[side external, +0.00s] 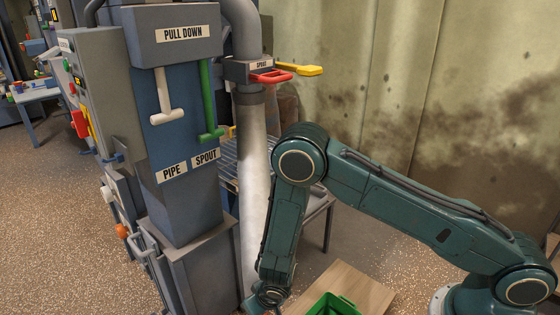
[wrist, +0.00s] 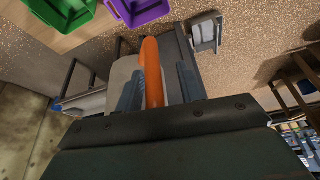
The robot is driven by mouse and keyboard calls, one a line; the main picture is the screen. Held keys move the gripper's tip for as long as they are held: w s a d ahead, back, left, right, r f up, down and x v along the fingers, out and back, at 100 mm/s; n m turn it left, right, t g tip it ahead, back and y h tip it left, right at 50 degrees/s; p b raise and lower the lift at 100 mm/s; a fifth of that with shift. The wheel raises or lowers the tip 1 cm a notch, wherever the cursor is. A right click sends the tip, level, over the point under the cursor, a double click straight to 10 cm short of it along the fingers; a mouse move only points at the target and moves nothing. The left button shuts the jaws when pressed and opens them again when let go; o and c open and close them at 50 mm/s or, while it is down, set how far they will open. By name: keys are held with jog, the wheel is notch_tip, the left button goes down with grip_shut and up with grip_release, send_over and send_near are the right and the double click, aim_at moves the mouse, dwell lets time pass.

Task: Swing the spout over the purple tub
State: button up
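The spout is a pale pipe (side external: 255,180) that hangs down beside the blue-grey elevator column. Its lower end is hidden behind my arm in the side view. In the wrist view an orange handle (wrist: 152,70) stands between the two fingers of my gripper (wrist: 160,82). The fingers are apart, with a visible gap on the right of the handle. The handle is close to the left finger; I cannot tell if they touch. The purple tub (wrist: 143,9) is at the top of the wrist view, beyond the gripper. It does not show in the side view.
A green tub (wrist: 62,12) is left of the purple one; a green tub also shows on a wooden board (side external: 358,287). The column carries a white T-handle (side external: 166,100) and a green one (side external: 207,105). A red handle (side external: 270,76) and yellow lever (side external: 300,70) sit at the spout collar.

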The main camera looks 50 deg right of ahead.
jog(key=d+v, duration=0.1)
jog(key=v, duration=1.2)
jog(key=shift+a, duration=0.45)
jog(key=shift+w+r, duration=0.1)
jog(key=shift+r, duration=0.05)
jog(key=s+d+r, duration=0.2)
jog(key=d+r, duration=0.3)
jog(key=r, duration=0.6)
jog(key=s+d+r, duration=0.2)
jog(key=d+r, duration=0.2)
jog(key=r, duration=0.6)
jog(key=s+d+r+n, duration=0.1)
jog(key=s+d+r, duration=0.2)
jog(key=s+r, duration=0.2)
jog(key=s+d+r+t, duration=0.1)
jog(key=s+d+r, duration=0.2)
jog(key=s, duration=0.7)
notch_tip(320, 180, up, 2)
jog(key=shift+d+r+n+y, duration=0.1)
jog(key=shift+d+n+y, duration=0.15)
jog(key=shift+n+y, duration=0.15)
